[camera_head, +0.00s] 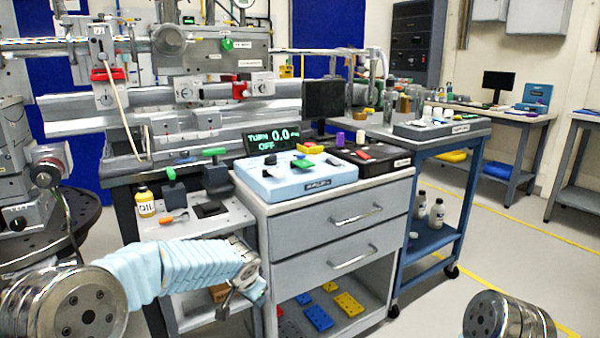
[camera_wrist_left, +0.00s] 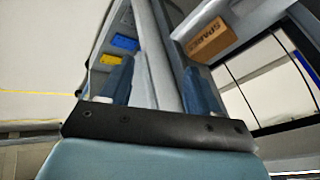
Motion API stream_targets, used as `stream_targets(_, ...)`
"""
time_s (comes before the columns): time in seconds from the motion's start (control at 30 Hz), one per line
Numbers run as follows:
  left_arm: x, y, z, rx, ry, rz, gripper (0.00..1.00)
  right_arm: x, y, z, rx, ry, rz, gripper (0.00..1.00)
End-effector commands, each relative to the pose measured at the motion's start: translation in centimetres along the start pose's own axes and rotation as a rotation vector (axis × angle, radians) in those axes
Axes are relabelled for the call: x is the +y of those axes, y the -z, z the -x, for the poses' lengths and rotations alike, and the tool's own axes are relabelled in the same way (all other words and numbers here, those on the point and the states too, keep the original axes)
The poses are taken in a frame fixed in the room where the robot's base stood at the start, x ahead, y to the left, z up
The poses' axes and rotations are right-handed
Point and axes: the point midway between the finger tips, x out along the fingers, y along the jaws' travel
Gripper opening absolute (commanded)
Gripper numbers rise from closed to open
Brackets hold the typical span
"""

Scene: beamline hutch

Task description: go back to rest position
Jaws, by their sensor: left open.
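My left arm comes in from the lower left in a light blue ribbed sleeve. Its gripper (camera_head: 240,292) is in front of the open shelves left of the drawer cabinet (camera_head: 335,225), in the head view. In the left wrist view the two blue fingers of the left gripper (camera_wrist_left: 160,75) stand apart with nothing held between them. My right gripper is out of view; only a round metal joint of mine shows at the lower right of the head view.
A light blue control box (camera_head: 300,182) stands on the cabinet. Blue and yellow plates lie on its open bottom shelf. A cardboard box marked SPARES (camera_wrist_left: 207,40) is near the left gripper. A blue cart (camera_head: 430,195) stands to the right. Floor at the right is clear.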

Motion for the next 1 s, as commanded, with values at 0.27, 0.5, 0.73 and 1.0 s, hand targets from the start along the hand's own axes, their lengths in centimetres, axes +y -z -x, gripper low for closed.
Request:
stream_targets(0.27, 12.6, -14.1, -10.7, -0.127, -0.37, 0.233, 0.62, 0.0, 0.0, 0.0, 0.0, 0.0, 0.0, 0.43)
stream_targets(0.5, 21.8, -27.7, -12.5, -0.267, -0.511, 0.609, 0.62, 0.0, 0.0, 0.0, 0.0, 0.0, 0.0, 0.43)
stream_targets(0.73, 25.0, -34.3, -11.1, -0.356, -0.483, 0.8, 0.62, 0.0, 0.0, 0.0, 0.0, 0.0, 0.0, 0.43)
stream_targets(1.0, 25.3, -34.9, -10.9, -0.364, -0.475, 0.817, 0.62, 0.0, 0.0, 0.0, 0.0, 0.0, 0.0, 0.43)
